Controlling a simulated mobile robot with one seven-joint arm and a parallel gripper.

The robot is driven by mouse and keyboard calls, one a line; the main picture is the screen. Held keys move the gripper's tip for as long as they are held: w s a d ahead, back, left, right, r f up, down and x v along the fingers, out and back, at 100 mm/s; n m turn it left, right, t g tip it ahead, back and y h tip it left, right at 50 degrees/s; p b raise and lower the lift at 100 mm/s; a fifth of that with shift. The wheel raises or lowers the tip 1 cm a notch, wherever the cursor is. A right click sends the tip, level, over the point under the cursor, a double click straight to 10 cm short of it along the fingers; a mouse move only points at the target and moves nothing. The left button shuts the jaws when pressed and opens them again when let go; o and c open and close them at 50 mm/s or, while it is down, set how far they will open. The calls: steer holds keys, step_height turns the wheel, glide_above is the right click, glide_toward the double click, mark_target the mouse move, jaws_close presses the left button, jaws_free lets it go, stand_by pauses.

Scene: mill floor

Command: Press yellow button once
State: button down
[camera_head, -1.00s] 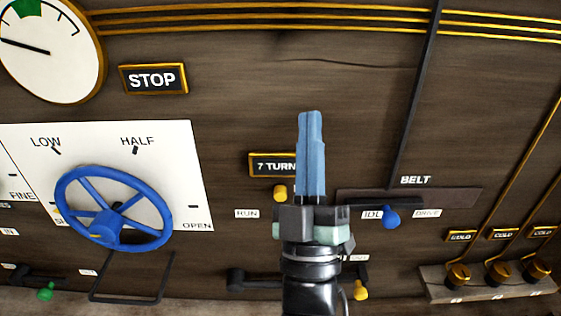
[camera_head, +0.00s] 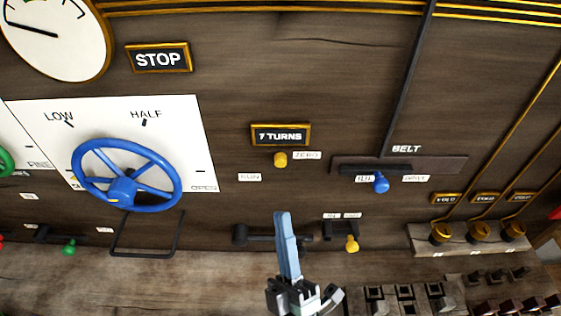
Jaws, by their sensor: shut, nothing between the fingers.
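The yellow button (camera_head: 280,160) is a small round knob on the dark wooden panel. It sits just under the "7 TURNS" plate (camera_head: 281,135), with a "ZERO" label to its right. My gripper (camera_head: 281,215) is shut and empty, its blue fingers pointing up the picture. The fingertips show below the yellow button in the picture and apart from it. A second yellow knob (camera_head: 352,244) sits on a dark lever lower right, to the right of my gripper.
A blue handwheel (camera_head: 127,175) stands out at the left. A blue knob (camera_head: 381,183) on the BELT slider is to the right. A dark lever (camera_head: 262,235) lies behind my fingers. Several brass knobs (camera_head: 441,233) and a block of dark sockets (camera_head: 405,299) are lower right.

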mark_target(281, 160)
steer(key=w+b, duration=0.3)
steer(key=w, duration=0.5)
steer(key=shift+w, duration=0.2)
steer(key=shift+w+b, duration=0.1)
steer(key=shift+b, duration=0.4)
stand_by(1.4)
steer(key=shift+w+b, duration=0.3)
steer(key=shift+w+b, duration=0.45)
steer(key=shift+w, duration=0.05)
stand_by(0.7)
steer(key=shift+s, duration=0.95)
